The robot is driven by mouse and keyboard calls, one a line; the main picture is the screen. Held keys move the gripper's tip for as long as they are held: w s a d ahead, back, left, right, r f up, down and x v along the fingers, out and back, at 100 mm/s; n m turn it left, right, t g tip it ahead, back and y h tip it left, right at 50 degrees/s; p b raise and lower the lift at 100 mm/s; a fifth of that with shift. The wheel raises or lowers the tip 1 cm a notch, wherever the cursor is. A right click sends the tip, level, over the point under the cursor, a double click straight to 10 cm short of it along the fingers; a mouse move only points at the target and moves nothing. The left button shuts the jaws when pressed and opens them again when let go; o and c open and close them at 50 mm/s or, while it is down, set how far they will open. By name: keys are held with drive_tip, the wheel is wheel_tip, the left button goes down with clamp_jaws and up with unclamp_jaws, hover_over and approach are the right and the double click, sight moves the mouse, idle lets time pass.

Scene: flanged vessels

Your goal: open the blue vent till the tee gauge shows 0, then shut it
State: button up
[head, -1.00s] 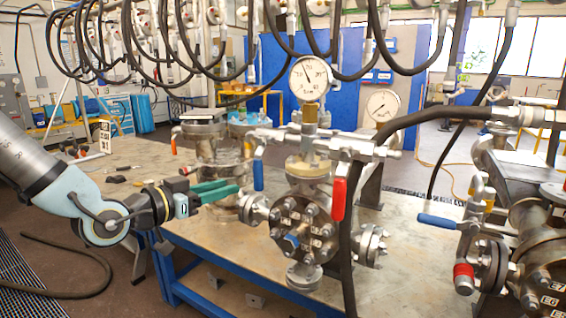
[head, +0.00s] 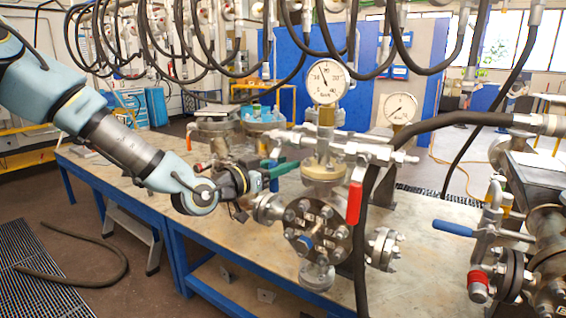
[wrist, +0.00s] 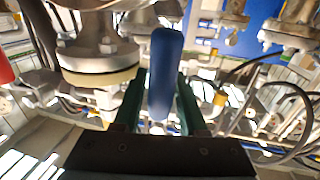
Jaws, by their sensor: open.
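The flanged tee vessel (head: 322,218) stands at the table's front edge in the head view. A round white dial gauge (head: 327,82) sits on top of it; its needle points up and to the left, and its numbers are too small to read. My gripper (head: 283,168) has its green fingers at the left side of the vessel's top manifold. The blue vent handle (wrist: 166,75) stands between the two fingers in the wrist view, with a gap on at least the right side. In the head view my gripper mostly hides that handle. The gripper is open.
A red handle (head: 354,203) hangs right of the gauge's neck. A second gauge (head: 400,108) stands behind. Another vessel at right has its own blue handle (head: 455,228). A black hose (head: 372,190) runs down the front right. Bare table top (head: 437,210) lies between the vessels.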

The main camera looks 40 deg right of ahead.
drive_tip(key=shift+c, duration=0.3)
clamp_jaws()
idle(1.1)
